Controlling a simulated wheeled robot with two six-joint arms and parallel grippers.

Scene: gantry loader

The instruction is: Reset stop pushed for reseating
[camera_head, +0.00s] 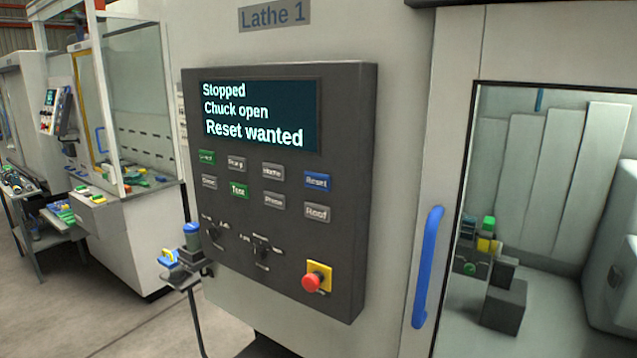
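The control panel (340,215) is a dark box on the front of the machine marked Lathe 1. Its screen (258,115) reads "Stopped", "Chuck open", "Reset wanted". The blue reset button (317,182) sits at the right of the upper button row. The red stop button (317,277) stands out on a yellow plate at the panel's lower right; I cannot tell whether it is pushed in or out. Two small dials (262,252) are at the lower left of the panel. Neither of my grippers shows.
A blue door handle (427,267) stands right of the panel. Behind the door window are a dark block (503,307) and green and yellow parts (487,244). A stand with a small tray (183,272) is left of the panel. Another machine (145,240) stands further left.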

